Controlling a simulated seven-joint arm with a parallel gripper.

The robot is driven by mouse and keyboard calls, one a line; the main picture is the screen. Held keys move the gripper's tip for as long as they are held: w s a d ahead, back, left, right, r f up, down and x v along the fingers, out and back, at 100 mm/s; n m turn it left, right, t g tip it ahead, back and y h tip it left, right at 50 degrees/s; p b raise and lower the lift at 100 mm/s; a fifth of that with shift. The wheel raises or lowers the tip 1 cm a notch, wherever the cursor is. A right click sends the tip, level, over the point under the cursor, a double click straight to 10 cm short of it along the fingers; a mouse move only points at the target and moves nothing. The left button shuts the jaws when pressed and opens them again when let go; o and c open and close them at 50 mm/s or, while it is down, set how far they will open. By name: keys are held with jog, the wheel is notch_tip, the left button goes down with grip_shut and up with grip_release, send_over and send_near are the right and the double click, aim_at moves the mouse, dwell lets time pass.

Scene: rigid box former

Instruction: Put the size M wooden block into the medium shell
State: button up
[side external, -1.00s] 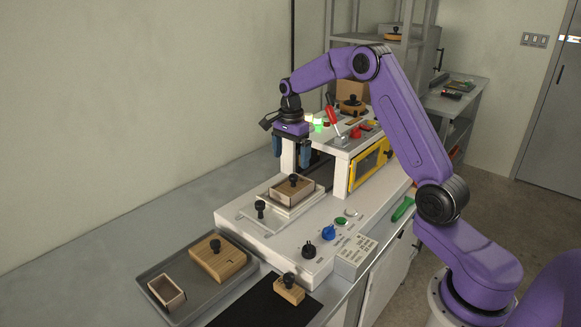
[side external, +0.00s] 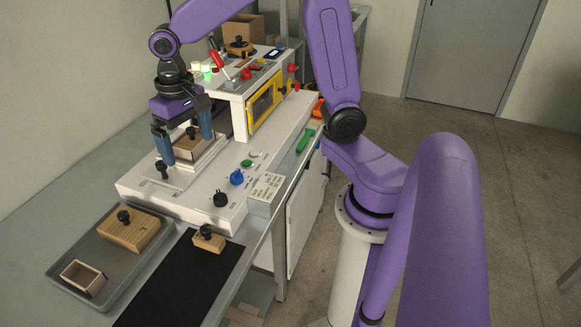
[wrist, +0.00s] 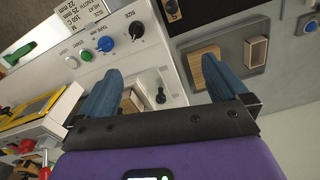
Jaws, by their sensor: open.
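A thin-walled wooden shell (side external: 186,155) sits on the white plate of the machine, and a wooden block with a black knob (side external: 191,132) stands inside it. I cannot read which size they are. My gripper (side external: 188,150) is open just above the shell, its blue fingers apart in front of and behind the knob; contact cannot be told. In the wrist view my gripper (wrist: 168,80) shows both fingers spread, and the shell (wrist: 132,100) is partly hidden by the left finger. A small block with a black knob (side external: 208,241) lies on the black mat.
A grey tray (side external: 62,256) holds a larger knobbed block (side external: 128,232) and a small empty shell (side external: 83,278). A black clamp knob (side external: 163,170) stands beside the shell. The machine's raised housing (side external: 238,92) is close behind. Another knobbed piece (side external: 240,47) sits on top.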

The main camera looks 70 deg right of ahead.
jog(key=s+f+n, duration=0.1)
jog(key=s+n, duration=1.3)
jog(key=s, duration=0.8)
jog(key=shift+d+f+n, duration=0.4)
